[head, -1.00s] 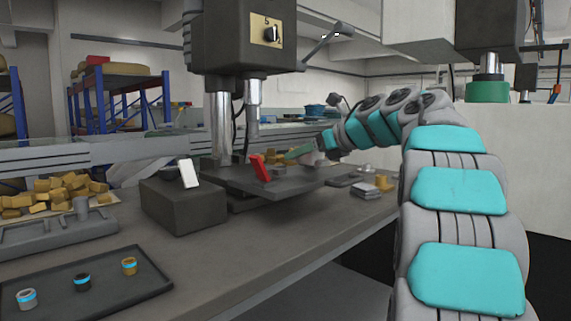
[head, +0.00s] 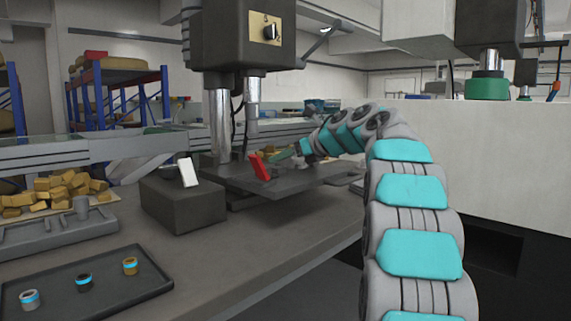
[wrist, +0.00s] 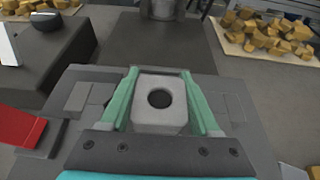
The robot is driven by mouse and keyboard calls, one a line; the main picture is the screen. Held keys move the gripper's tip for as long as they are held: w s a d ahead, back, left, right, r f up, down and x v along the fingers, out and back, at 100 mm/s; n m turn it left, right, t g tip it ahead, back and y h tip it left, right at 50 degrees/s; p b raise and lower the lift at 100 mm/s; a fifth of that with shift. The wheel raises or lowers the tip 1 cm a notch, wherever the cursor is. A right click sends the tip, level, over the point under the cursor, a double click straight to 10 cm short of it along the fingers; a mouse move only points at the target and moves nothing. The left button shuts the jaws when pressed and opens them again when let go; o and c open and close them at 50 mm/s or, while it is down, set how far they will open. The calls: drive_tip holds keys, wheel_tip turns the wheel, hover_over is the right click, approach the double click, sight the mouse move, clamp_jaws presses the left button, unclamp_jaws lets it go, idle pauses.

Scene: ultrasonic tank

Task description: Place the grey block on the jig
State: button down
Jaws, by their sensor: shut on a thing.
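The grey block (wrist: 143,90), with a square top and a round dark hole, sits between the two green fingers of my gripper (wrist: 160,76) in the wrist view. The fingers are shut on its left and right sides. A grey stepped fixture (wrist: 236,108), which looks like the jig, lies beneath and around it. I cannot tell whether the block touches it. In the head view, my gripper (head: 276,157) is over the machine's dark plate, just behind the red piece; the block cannot be made out there.
A red tilted piece (head: 260,166) stands close left of my gripper. A dark box (head: 184,206) with a white tilted piece (head: 188,172) is further left. The machine's column (head: 218,125) rises behind. A tray (head: 150,287) with several ringed parts lies at front left.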

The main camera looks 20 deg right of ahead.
drive_tip(key=shift+f, duration=0.75)
drive_tip(key=shift+f, duration=0.15)
drive_tip(key=shift+c, duration=2)
unclamp_jaws()
drive_tip(key=shift+r, duration=0.2)
drive_tip(key=b+v, duration=0.1)
drive_tip(key=v, duration=1.1)
drive_tip(key=shift+f, duration=0.1)
